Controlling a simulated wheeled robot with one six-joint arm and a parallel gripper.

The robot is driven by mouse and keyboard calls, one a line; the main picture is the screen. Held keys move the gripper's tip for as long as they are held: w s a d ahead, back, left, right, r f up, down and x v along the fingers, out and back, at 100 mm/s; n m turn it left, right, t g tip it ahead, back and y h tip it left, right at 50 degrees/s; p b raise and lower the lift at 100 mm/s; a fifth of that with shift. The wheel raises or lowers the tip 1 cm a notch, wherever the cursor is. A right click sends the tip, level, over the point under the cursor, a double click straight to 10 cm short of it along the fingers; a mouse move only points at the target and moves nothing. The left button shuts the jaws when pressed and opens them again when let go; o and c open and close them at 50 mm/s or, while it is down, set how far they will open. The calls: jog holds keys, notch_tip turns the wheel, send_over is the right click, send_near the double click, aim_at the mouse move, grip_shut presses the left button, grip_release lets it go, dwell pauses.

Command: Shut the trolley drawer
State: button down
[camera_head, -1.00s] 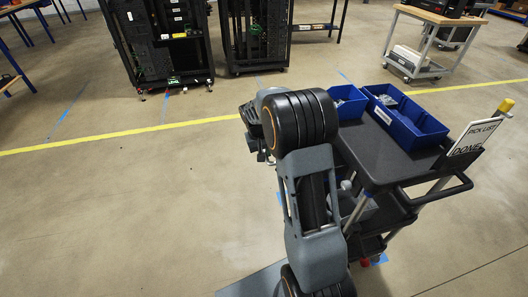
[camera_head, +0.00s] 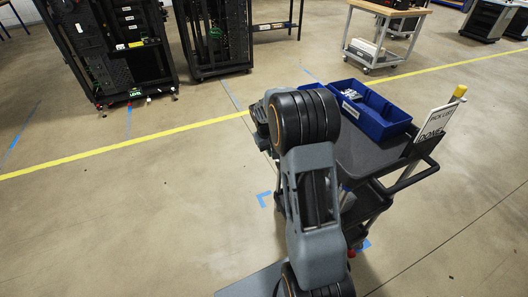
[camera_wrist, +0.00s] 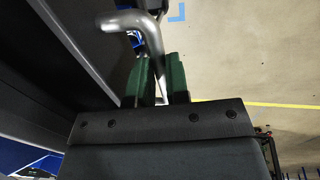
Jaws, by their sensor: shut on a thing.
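The dark grey trolley (camera_head: 372,158) stands right of my arm in the head view, its left part hidden behind the arm. In the wrist view, my gripper (camera_wrist: 162,80) has its two green fingers closed around a bent silver metal handle (camera_wrist: 133,20). A dark panel (camera_wrist: 65,75) lies left of the fingers. I cannot tell whether it is the drawer's face or the trolley's side. How far the drawer stands out does not show, because my arm hides that side in the head view.
A blue bin (camera_head: 378,118) and a pick list sign (camera_head: 435,120) are on the trolley top. Black racks (camera_head: 110,50) stand at the back left, a wooden-topped cart (camera_head: 385,30) at the back. The floor (camera_head: 130,220) left of my arm is clear.

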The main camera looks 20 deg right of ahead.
jog(key=d, duration=0.7)
jog(key=shift+d+p, duration=0.3)
jog(key=shift+p, duration=0.05)
jog(key=c, duration=1.1)
grip_release()
jog(key=shift+s, duration=0.1)
jog(key=shift+a+r, duration=0.1)
notch_tip(320, 180, up, 13)
jog(key=a, duration=0.2)
jog(key=shift+a+r+p, duration=0.2)
jog(key=shift+a+p, duration=0.15)
jog(key=s+a+r+t+y+p, duration=0.1)
jog(key=s+a+r+p, duration=0.2)
jog(key=s+a, duration=0.6)
jog(key=s+a+r+t+y+p, duration=0.1)
jog(key=s+a+r+t+p, duration=0.1)
jog(key=s+a, duration=0.8)
jog(key=shift+s+r+n+t+p, duration=0.35)
jog(key=shift+s+r, duration=0.35)
jog(key=shift+s, duration=0.4)
